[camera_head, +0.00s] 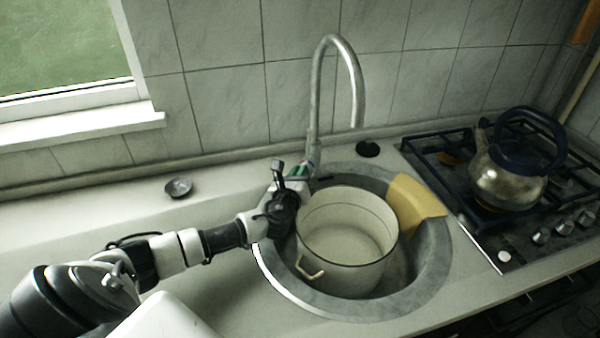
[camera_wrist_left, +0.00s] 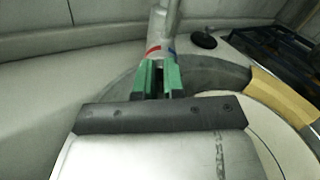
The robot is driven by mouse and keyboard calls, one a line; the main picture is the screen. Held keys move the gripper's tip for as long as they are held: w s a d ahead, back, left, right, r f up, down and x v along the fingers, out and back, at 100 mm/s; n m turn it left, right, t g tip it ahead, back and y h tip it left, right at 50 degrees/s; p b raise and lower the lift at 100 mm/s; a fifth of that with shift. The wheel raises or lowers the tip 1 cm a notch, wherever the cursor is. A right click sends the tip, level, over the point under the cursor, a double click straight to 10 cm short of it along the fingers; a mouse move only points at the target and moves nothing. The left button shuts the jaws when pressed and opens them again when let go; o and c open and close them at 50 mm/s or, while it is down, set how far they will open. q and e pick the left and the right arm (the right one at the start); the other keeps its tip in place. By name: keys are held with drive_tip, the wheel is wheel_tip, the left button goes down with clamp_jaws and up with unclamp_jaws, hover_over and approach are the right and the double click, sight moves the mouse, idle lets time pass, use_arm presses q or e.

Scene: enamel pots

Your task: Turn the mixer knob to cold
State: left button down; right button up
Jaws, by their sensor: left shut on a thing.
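The mixer tap (camera_head: 315,105) is a tall grey metal gooseneck behind the sink. Its body also shows in the left wrist view (camera_wrist_left: 164,22), with a red mark on the left and a blue mark on the right. My left gripper (camera_head: 301,171) is at the tap's base. In the left wrist view its green fingers (camera_wrist_left: 158,77) are shut on the mixer knob, just in front of the marks. The fingers hide most of the knob, so its exact angle cannot be told. My right gripper is not in view.
A cream enamel pot (camera_head: 345,235) stands in the round sink (camera_head: 432,262), close to my left wrist. A yellow cloth (camera_head: 415,203) hangs over the sink's right rim. A kettle (camera_head: 508,178) sits on the gas hob (camera_head: 448,185) at right. A small dark dish (camera_head: 178,187) lies on the left counter.

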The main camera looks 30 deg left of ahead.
use_arm(q)
drive_tip(key=shift+w+d+m+p, duration=0.15)
drive_tip(key=shift+m+p, duration=1.1)
drive_tip(key=shift+m, duration=0.7)
drive_tip(key=shift+s+d+m+p, duration=0.1)
drive_tip(key=shift+d+m+p, duration=0.1)
drive_tip(key=shift+m+p, duration=1.4)
drive_tip(key=shift+w+d+m+p, duration=0.15)
drive_tip(key=shift+m+p, duration=0.75)
drive_tip(key=shift+m, duration=1.35)
drive_tip(key=shift+f, duration=0.1)
drive_tip(key=c, duration=1.2)
unclamp_jaws()
